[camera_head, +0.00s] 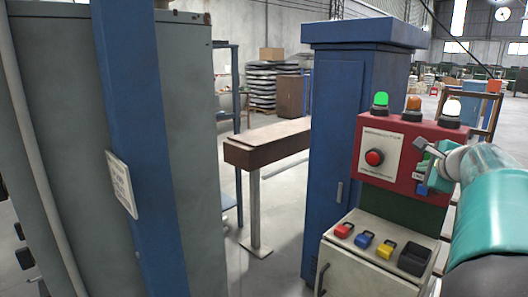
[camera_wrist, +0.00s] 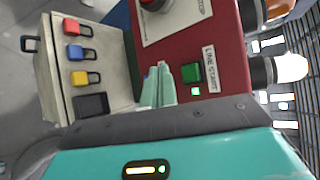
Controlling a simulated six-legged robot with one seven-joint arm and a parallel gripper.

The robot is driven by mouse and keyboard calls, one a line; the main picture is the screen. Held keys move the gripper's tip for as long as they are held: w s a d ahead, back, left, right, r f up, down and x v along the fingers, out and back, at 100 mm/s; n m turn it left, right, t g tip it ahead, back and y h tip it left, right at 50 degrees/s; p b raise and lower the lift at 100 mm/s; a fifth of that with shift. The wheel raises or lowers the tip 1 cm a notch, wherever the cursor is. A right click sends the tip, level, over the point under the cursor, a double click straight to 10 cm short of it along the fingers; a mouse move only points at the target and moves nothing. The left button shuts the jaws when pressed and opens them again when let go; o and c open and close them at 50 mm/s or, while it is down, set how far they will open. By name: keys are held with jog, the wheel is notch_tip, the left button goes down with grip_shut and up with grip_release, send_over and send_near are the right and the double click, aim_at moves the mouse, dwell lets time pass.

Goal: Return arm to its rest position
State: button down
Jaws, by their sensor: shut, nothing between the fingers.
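My arm comes in from the right in the head view as a teal link (camera_head: 492,215), reaching toward the red control panel (camera_head: 397,190). In the wrist view my gripper (camera_wrist: 160,72) is shut and empty, its pale green fingertips close to the panel face, beside the green LINE START button (camera_wrist: 192,72). I cannot tell whether they touch the panel. A small green light (camera_wrist: 195,91) glows next to that button. The red round push button (camera_head: 374,157) sits on a white label. Padlocks in red (camera_head: 344,230), blue (camera_head: 364,239) and yellow (camera_head: 386,249) lie on the cream cabinet (camera_head: 355,262).
Green (camera_head: 380,99), orange (camera_head: 413,103) and white (camera_head: 451,107) lamps top the panel. A black tray (camera_head: 414,259) sits beside the padlocks. A tall blue cabinet (camera_head: 345,130) stands behind, with a brown beam (camera_head: 270,142) left of it. Grey cabinet (camera_head: 100,150) at left.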

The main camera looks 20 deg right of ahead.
jog(key=shift+a, duration=0.1)
jog(key=w+a+f+n+g+y, duration=0.15)
jog(key=a+n, duration=0.35)
jog(key=a, duration=0.5)
jog(key=a+f+n+y, duration=0.3)
jog(key=a+n, duration=0.1)
jog(key=a, duration=0.7)
jog(key=a+f+n+g+y, duration=0.1)
jog(key=a+f+n+y, duration=0.3)
jog(key=a, duration=0.6)
jog(key=s+a+f+n+g+h, duration=0.1)
jog(key=s+a+f+n, duration=0.4)
jog(key=s+a+n, duration=0.2)
jog(key=s+a+f+n+g+h, duration=0.1)
jog(key=s+a+f+n, duration=0.3)
jog(key=a, duration=0.5)
jog(key=s+n+g, duration=0.1)
jog(key=s+n, duration=0.1)
jog(key=n, duration=0.1)
jog(key=shift+s+f, duration=0.35)
jog(key=shift+s, duration=0.05)
jog(key=shift+a+g+h, duration=0.1)
jog(key=shift+g+h, duration=0.15)
